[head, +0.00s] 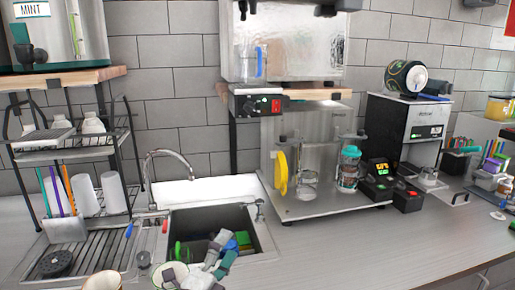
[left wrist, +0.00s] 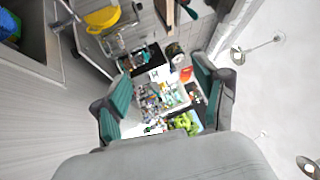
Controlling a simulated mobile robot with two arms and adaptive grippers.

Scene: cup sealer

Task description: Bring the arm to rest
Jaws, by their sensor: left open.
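My left gripper (head: 224,252) is low in the head view, in front of the sink. Its grey fingers with green pads overlap the sink opening in the picture. In the left wrist view the two fingers of my left gripper (left wrist: 162,75) stand wide apart with nothing held between them. The counter and a cluttered area of small items show beyond them. My right gripper is in neither view.
The sink (head: 262,238) has a curved tap behind it. A dish rack (head: 125,190) stands left. A steel machine with a yellow handle (head: 283,172), a teal-lidded cup (head: 348,168) and a grinder (head: 410,122) stand right. The front right counter (head: 400,240) is clear.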

